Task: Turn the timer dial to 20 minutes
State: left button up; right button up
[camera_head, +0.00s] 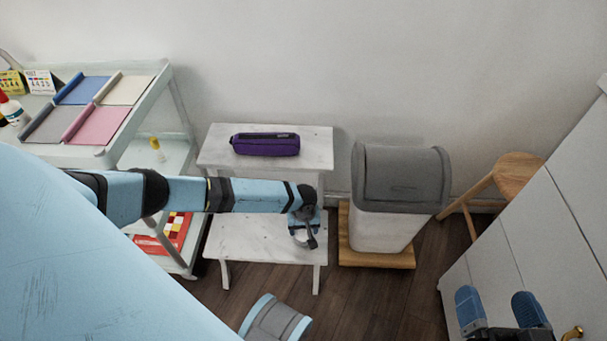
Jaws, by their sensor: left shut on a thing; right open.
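My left gripper (305,233) is at the end of the blue arm, over the lower step of the white two-step stand. It is shut on a small, pale, round thing, mostly hidden by the gripper; I cannot tell whether this is the timer. No dial face or minute marks can be read. My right gripper (498,310) is at the lower right, in front of the white cabinet. Its two blue fingers are apart with nothing between them.
A purple case (265,144) lies on the stand's upper step (315,152). A grey-lidded bin (400,178) stands right of it on a wooden board (372,258). A wooden stool (518,174) and white cabinet (540,235) are right. A cart (90,153) with folded cloths is left.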

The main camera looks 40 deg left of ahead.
pick_arm(q)
jog(key=shift+w+r+p, duration=0.1)
jog(key=shift+r+p, duration=0.1)
jog(key=shift+p, duration=0.1)
jog(key=p, duration=0.3)
jog(key=shift+w+d+r, duration=0.1)
jog(key=shift+w+r, duration=0.25)
jog(key=shift+f+b, duration=0.4)
jog(key=shift+b, duration=0.05)
pick_arm(e)
jog(key=r, duration=0.1)
jog(key=r+t, duration=0.1)
jog(key=r, duration=0.1)
jog(key=shift+w+d+r+m, duration=0.1)
jog(key=shift+d+m, duration=0.1)
jog(key=shift+m, duration=0.1)
pick_arm(q)
jog(key=shift+w, duration=0.1)
jog(key=o, duration=0.9)
jog(key=shift+o, duration=0.2)
